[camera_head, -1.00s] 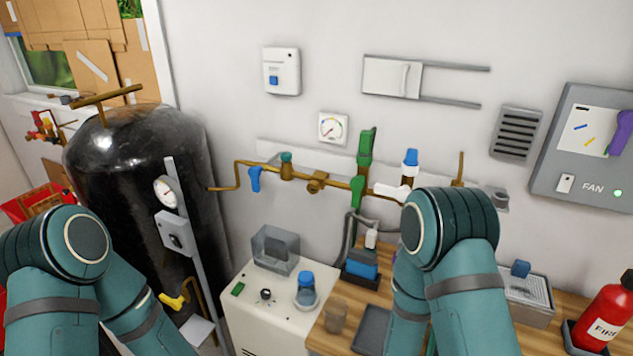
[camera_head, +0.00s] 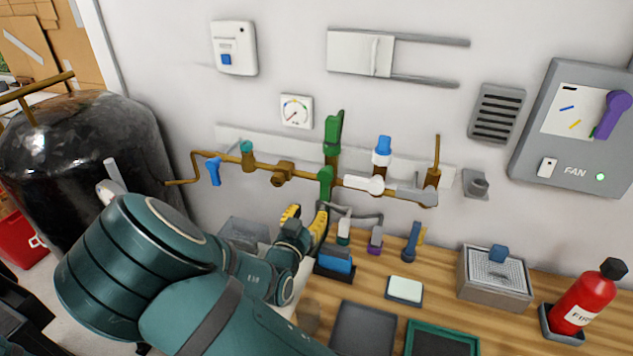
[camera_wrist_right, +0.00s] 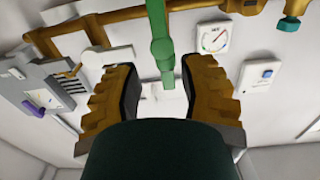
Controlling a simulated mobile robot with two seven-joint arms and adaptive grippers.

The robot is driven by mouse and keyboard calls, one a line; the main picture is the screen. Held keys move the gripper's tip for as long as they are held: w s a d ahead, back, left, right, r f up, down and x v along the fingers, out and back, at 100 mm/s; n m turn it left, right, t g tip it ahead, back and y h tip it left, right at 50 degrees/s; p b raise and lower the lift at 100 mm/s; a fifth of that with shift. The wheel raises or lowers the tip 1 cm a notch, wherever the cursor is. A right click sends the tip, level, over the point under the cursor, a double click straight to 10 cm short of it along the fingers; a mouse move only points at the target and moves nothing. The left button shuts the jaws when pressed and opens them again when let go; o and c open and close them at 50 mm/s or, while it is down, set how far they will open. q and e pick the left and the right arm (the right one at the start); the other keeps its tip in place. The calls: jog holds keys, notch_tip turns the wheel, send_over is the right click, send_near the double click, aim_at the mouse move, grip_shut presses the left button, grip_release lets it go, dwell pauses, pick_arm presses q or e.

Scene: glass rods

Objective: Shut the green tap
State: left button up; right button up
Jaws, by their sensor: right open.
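The green tap (camera_head: 334,132) is on the brass pipe along the wall, its green handle pointing up. Its lower green part (camera_head: 325,183) sits at the pipe. My right gripper (camera_head: 304,217) is open, its yellow fingers just below and slightly left of the tap in the head view. In the right wrist view the green tap (camera_wrist_right: 161,45) appears between the two open fingers (camera_wrist_right: 170,95); no contact is visible. My left gripper is out of view.
A blue tap (camera_head: 213,171), a teal knob (camera_head: 247,153) and a white lever with a blue top (camera_head: 382,150) share the pipe. Below is a wooden bench (camera_head: 450,300) with a blue block holder (camera_head: 335,262), trays and a red extinguisher (camera_head: 588,298). A black tank (camera_head: 75,150) stands left.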

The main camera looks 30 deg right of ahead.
aim_at(324, 186)
jog(key=x, duration=1.2)
jog(key=shift+w+d, duration=0.2)
grip_shut()
